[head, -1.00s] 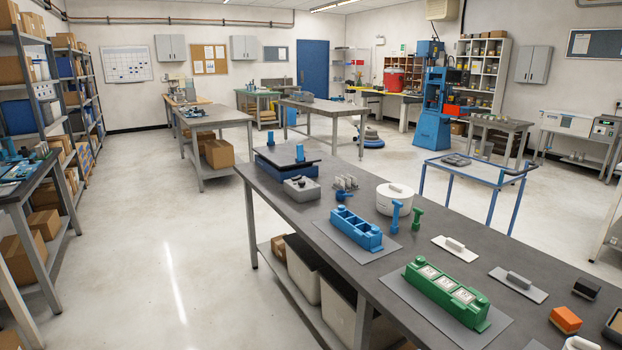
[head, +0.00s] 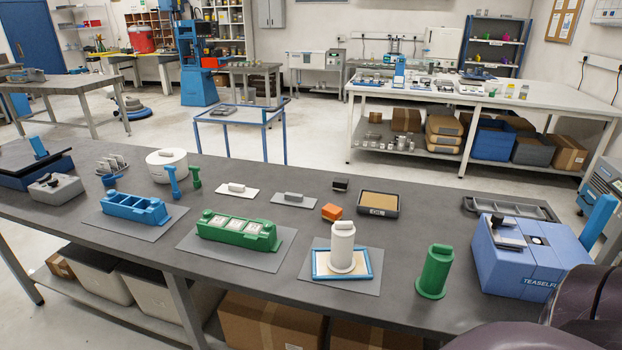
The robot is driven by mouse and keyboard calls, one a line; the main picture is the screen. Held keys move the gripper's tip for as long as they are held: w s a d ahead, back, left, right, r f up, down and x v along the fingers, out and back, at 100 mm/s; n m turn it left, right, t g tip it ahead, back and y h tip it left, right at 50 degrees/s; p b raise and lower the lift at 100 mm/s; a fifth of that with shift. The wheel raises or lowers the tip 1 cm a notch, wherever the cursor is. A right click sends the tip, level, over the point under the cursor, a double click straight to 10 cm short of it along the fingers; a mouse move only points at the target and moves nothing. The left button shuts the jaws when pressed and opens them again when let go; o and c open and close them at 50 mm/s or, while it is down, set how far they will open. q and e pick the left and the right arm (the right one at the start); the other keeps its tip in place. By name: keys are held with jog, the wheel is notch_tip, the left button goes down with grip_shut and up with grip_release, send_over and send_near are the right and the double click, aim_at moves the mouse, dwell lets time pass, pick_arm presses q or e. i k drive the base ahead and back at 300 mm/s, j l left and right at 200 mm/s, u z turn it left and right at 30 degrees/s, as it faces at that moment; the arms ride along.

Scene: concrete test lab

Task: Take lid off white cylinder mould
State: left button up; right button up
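The white cylinder mould (head: 342,250) stands upright near the front middle of the bench, on a tray with a blue rim (head: 318,276). Its white lid (head: 342,229), with a raised grip, sits on its top. A green cylinder mould (head: 434,272) stands upright to its right, apart from it. Neither of my grippers is in view; only dark rounded parts, likely my own arm, show at the bottom right corner.
The blue machine (head: 525,262) stands right of the green cylinder. A green three-part mould (head: 237,231) and a blue one (head: 133,207) lie to the left. An orange block (head: 332,212) and a shallow dark tray (head: 379,203) lie behind. Bare bench surrounds the white cylinder's mat.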

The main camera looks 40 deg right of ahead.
aim_at(341, 228)
jog(key=z, duration=1.55)
